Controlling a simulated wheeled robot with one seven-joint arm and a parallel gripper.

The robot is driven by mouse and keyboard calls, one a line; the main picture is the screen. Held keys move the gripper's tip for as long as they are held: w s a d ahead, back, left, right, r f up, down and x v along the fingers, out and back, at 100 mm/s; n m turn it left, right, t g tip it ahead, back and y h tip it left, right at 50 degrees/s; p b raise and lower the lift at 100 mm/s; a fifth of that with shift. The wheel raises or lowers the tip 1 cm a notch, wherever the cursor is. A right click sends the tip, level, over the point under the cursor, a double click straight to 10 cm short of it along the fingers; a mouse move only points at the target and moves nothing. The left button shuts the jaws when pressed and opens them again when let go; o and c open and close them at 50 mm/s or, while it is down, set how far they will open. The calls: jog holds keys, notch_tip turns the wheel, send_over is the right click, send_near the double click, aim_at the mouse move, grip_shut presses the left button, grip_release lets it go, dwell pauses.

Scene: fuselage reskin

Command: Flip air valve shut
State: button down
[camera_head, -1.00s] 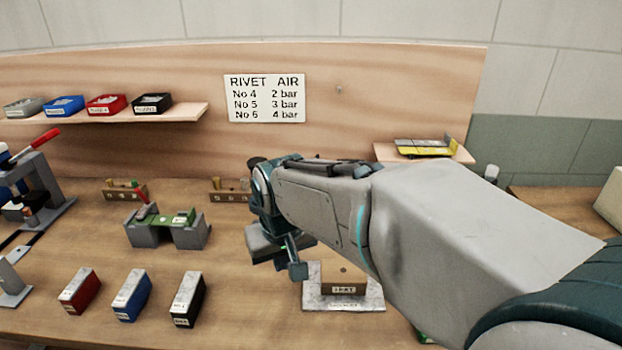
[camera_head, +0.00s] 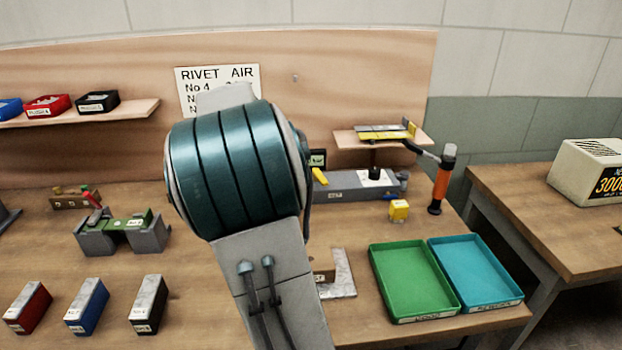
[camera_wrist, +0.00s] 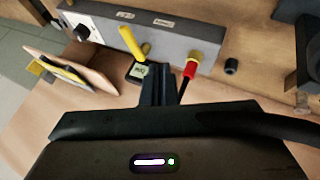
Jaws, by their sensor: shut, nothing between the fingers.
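The air valve shows as a yellow lever (camera_head: 320,176) on the grey air box (camera_head: 350,187), at its left part, just right of my arm. In the wrist view the lever (camera_wrist: 131,43) slants across the front of the grey box (camera_wrist: 168,38), beside a small gauge (camera_wrist: 138,73). My gripper (camera_wrist: 159,82) is shut and empty, close to the lever and gauge; its tips appear apart from the lever. In the head view my arm hides the gripper and part of the box.
A red-and-yellow fitting (camera_wrist: 189,68) is close right of my fingers. The shelf (camera_head: 352,139) with yellow-edged items overhangs the box. An orange tool (camera_head: 443,180) stands at the box's right. Green (camera_head: 380,285) and teal (camera_head: 440,250) trays lie in front.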

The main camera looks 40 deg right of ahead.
aim_at(320, 180)
jog(key=d+f+p, duration=0.1)
jog(key=d+f, duration=0.7)
jog(key=d, duration=0.1)
jog(key=shift+w+d, duration=0.2)
jog(key=shift+w, duration=0.15)
dwell(0.4)
